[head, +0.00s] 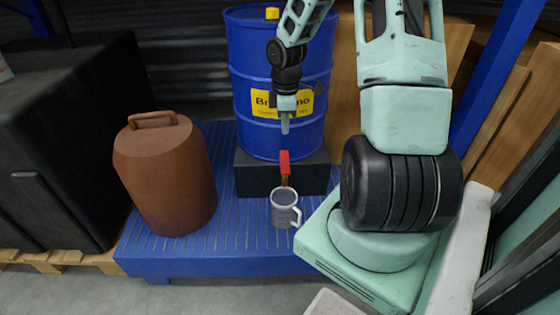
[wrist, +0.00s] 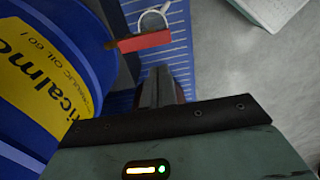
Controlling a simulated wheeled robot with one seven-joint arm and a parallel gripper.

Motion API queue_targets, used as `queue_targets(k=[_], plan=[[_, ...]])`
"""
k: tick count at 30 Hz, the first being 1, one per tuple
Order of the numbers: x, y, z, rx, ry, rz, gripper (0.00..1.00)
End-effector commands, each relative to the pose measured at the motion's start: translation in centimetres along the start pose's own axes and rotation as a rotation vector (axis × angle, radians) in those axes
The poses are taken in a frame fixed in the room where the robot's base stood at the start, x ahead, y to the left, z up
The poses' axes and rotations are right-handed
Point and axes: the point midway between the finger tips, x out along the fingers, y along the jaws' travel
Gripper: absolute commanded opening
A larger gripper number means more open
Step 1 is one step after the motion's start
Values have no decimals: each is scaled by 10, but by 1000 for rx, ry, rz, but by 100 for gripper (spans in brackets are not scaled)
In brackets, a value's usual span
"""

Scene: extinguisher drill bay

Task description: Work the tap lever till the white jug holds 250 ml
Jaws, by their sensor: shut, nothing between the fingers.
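The white jug (head: 283,212) stands upright on the blue slatted platform, below the tap, its handle to the right. It also shows in the wrist view (wrist: 153,17), partly covered by the lever. Its fill level cannot be read. The red tap lever (head: 285,163) sits above the jug, at the foot of the blue drum (head: 245,85). In the wrist view the lever (wrist: 146,41) sticks out from the drum side. My gripper (head: 285,128) is shut and empty, pointing down above the lever; its fingers (wrist: 158,78) look apart from it. No stream is clearly visible.
A brown jerrycan (head: 165,175) stands left on the blue platform (head: 190,265). The drum rests on a black block (head: 255,178). A large black box (head: 60,140) is at far left. Wooden boards (head: 490,110) lean at right. Grey floor lies in front.

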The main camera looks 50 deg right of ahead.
Motion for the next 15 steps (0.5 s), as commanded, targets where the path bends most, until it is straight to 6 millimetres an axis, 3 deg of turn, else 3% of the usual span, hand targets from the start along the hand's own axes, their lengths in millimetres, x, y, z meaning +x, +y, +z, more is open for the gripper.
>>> queue_targets(k=[7, 15], plan=[[14, -1, -1, 0, 0, -3, 0], [66, -2, -1, -1, -1, -5, 0]])
